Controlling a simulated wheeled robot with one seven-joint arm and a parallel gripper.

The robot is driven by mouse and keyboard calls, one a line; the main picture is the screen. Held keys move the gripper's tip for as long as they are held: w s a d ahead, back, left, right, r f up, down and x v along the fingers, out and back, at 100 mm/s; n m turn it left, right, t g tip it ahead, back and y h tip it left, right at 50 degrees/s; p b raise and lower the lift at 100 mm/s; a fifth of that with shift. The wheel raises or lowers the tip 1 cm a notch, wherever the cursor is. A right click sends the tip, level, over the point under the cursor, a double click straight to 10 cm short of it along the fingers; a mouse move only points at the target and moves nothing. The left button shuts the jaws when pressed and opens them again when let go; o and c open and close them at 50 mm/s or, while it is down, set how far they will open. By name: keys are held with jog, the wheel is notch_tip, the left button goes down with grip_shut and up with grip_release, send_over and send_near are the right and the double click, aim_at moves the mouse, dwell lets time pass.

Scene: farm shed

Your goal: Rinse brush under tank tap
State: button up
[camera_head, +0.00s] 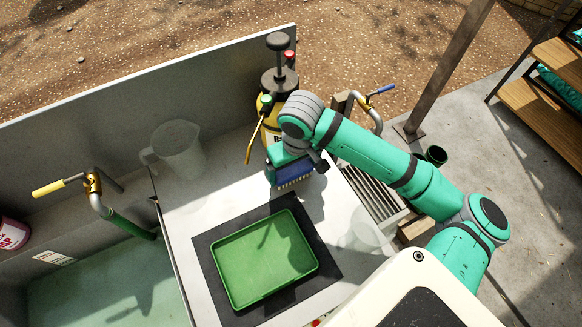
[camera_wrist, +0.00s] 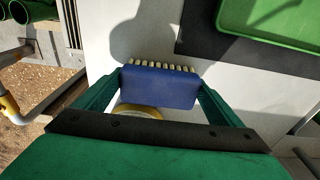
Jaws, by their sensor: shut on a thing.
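My gripper (camera_head: 287,158) is shut on a blue brush (camera_head: 295,174) above the light worktop, next to the yellow sprayer. In the wrist view the brush (camera_wrist: 158,88) sits between the two green fingers of my gripper (camera_wrist: 161,94), its pale bristles facing away from the palm. A tap with a blue lever (camera_head: 372,102) stands behind my arm, over a slatted grate (camera_head: 370,192). Another tap with a yellow lever (camera_head: 92,184) and a green hose stands at the left trough (camera_head: 85,285). I see no water flowing from either tap.
A yellow sprayer (camera_head: 273,95) with a black pump stands close behind my gripper. A clear jug (camera_head: 178,152) stands left of it. A green tray (camera_head: 226,285) lies on a black mat (camera_head: 203,245) in front. A metal post (camera_head: 445,65) rises beyond my arm.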

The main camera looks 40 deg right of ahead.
aim_at(297, 173)
jog(key=shift+s+d+f, duration=0.15)
jog(key=shift+s+d, duration=0.1)
jog(key=o, duration=0.8)
notch_tip(297, 173, up, 12)
jog(key=s, duration=0.1)
jog(key=shift+a, duration=0.2)
jog(key=shift+s, duration=0.1)
